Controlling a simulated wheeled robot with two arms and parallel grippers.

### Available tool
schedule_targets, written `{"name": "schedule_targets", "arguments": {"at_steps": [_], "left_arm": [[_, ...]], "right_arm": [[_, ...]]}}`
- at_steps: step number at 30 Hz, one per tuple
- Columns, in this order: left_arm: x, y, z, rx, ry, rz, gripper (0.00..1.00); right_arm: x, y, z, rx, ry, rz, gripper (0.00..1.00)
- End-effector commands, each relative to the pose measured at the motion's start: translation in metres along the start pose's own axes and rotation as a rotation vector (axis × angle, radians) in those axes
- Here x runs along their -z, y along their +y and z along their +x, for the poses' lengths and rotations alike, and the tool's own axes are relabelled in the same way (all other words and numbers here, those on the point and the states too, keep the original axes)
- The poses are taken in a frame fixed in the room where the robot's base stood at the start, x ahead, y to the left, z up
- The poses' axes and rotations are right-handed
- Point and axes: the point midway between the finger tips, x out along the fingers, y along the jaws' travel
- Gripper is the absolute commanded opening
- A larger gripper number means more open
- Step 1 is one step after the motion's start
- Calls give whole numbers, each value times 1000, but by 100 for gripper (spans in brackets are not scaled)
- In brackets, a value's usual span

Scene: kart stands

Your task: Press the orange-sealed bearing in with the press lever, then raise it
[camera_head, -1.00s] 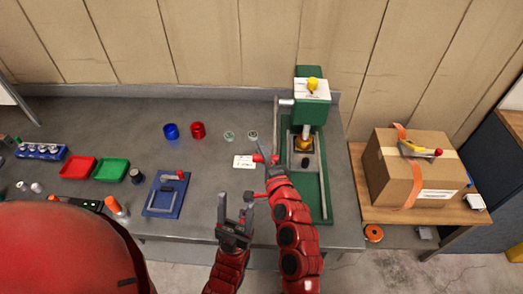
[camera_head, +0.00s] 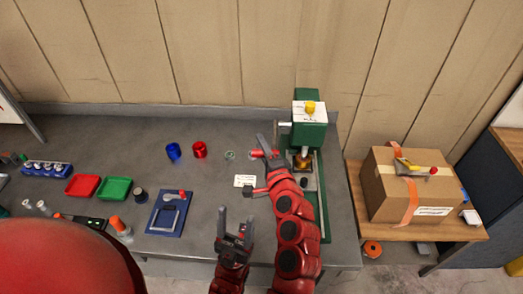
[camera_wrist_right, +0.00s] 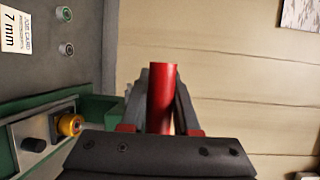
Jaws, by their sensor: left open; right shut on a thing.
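The green press (camera_head: 310,135) stands at the right end of the bench. An orange-yellow ring-shaped part (camera_head: 303,161) sits under its ram; it also shows in the right wrist view (camera_wrist_right: 70,125). I cannot tell how deep any bearing sits there. My right gripper (camera_head: 266,150) is left of the press, shut on the red lever handle (camera_wrist_right: 162,98). The handle stands upright between the fingers in the right wrist view. The right arm hides part of the press base. My left gripper (camera_head: 235,222) is open and empty over the front of the bench.
Two small rings, one greenish (camera_wrist_right: 64,14) and one grey (camera_wrist_right: 66,49), lie near a white 7 mm card (camera_head: 245,181). Blue (camera_head: 173,151) and red (camera_head: 199,150) cups, trays and a blue fixture (camera_head: 168,212) stand left. A cardboard box (camera_head: 412,190) is right.

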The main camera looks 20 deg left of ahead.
Motion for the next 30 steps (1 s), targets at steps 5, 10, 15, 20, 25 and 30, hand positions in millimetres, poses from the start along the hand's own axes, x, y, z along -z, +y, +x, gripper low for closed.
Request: {"name": "schedule_targets", "arguments": {"at_steps": [5,10,15,20,25,30], "left_arm": [[0,0,2,0,0,0,59],[0,0,1,0,0,0,59],[0,0,1,0,0,0,59],[0,0,1,0,0,0,59],[0,0,1,0,0,0,59],[0,0,0,0,0,0,59]], "right_arm": [[2,-5,1,3,2,-1,0],[2,-5,1,3,2,-1,0],[1,-5,2,2,2,-1,0],[1,-5,2,2,2,-1,58],[1,-4,2,2,1,0,59],[1,-4,0,2,0,0,59]]}}
